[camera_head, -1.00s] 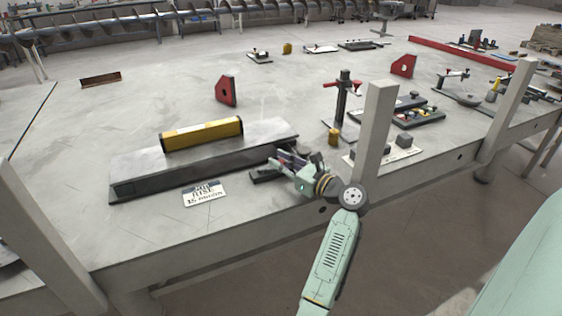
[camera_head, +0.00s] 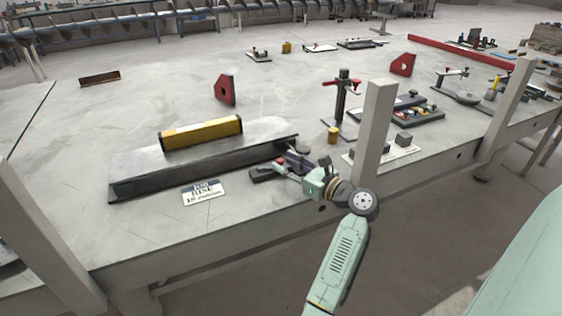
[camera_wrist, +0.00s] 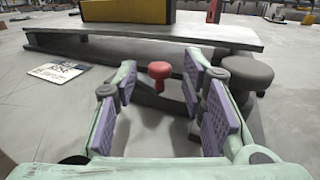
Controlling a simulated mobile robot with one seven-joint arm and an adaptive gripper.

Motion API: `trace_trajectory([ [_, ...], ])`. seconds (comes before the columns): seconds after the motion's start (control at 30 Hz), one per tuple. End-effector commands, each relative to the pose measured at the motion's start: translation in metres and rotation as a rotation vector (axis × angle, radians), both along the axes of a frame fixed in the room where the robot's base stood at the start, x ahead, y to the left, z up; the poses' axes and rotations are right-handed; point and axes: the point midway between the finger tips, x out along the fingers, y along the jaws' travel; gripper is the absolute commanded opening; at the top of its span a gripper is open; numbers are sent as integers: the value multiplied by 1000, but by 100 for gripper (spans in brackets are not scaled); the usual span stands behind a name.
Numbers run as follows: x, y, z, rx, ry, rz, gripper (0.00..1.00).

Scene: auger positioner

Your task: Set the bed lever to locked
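A lever with a red knob (camera_wrist: 159,70) shows in the wrist view, beyond and between my fingertips. Its dark stem runs down below the knob. It sits at the near right end of the long grey bed (camera_head: 200,165). My gripper (camera_wrist: 160,82) is open, with purple pads on both sides of the lever's line and a clear gap around the knob. In the head view my gripper (camera_head: 290,164) is at the bed's right end, and the knob there is small and partly hidden. No lock marking is readable.
A dark round knob (camera_wrist: 247,73) stands just right of my right finger. A yellow block (camera_head: 201,133) lies on the bed. A printed label (camera_head: 204,192) lies in front.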

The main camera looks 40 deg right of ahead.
Motion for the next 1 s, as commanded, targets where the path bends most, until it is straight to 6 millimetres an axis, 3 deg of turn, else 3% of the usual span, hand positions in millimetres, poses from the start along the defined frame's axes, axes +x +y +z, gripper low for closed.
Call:
trace_trajectory([
  [0.2,-48,-9,0,0,-1,-3,38],
  [0.4,-79,-13,0,0,0,0,38],
  [0.6,-90,-15,0,1,0,0,38],
  [1.0,-90,-15,0,1,0,1,38],
])
